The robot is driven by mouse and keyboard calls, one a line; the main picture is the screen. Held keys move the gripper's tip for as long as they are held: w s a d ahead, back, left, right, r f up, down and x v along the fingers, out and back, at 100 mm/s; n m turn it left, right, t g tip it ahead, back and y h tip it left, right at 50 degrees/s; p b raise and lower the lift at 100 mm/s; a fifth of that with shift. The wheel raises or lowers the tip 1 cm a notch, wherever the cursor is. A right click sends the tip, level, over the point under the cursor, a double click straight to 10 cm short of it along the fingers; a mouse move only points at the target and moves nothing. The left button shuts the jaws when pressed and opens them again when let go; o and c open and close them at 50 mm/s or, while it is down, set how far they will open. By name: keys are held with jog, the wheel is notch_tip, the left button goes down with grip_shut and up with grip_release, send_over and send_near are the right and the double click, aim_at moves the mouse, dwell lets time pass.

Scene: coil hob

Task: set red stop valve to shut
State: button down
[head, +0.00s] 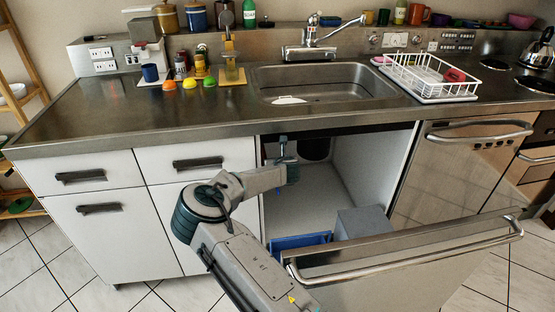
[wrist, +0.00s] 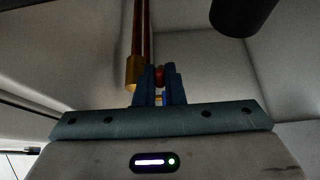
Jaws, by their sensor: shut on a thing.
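My gripper (wrist: 160,82) reaches inside the open cabinet under the sink. In the wrist view its two blue fingers are shut on the red stop valve (wrist: 159,75), of which a small red part shows between the fingertips. The valve sits beside a brass fitting (wrist: 134,72) on a copper pipe (wrist: 147,30) that runs upward. The fingers cover most of the valve, so I cannot tell its turn angle. In the head view my gripper (head: 283,150) is at the upper left of the cabinet opening, and the valve is hidden there.
A dark drain part (head: 316,148) hangs under the sink, to the right of my gripper. The pulled-out front (head: 420,262) with its metal handle (head: 400,252) stands before the cabinet. A blue bin (head: 300,241) and a grey box (head: 364,222) sit low inside.

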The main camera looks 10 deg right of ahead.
jog(key=shift+f, duration=0.1)
dwell(0.3)
jog(key=c, duration=1.5)
grip_release()
jog(key=shift+a, duration=0.1)
jog(key=shift+s, duration=0.1)
jog(key=v, duration=1.3)
jog(key=shift+s+r+p, duration=0.25)
jog(key=shift+r+p, duration=0.05)
jog(key=shift+r, duration=0.05)
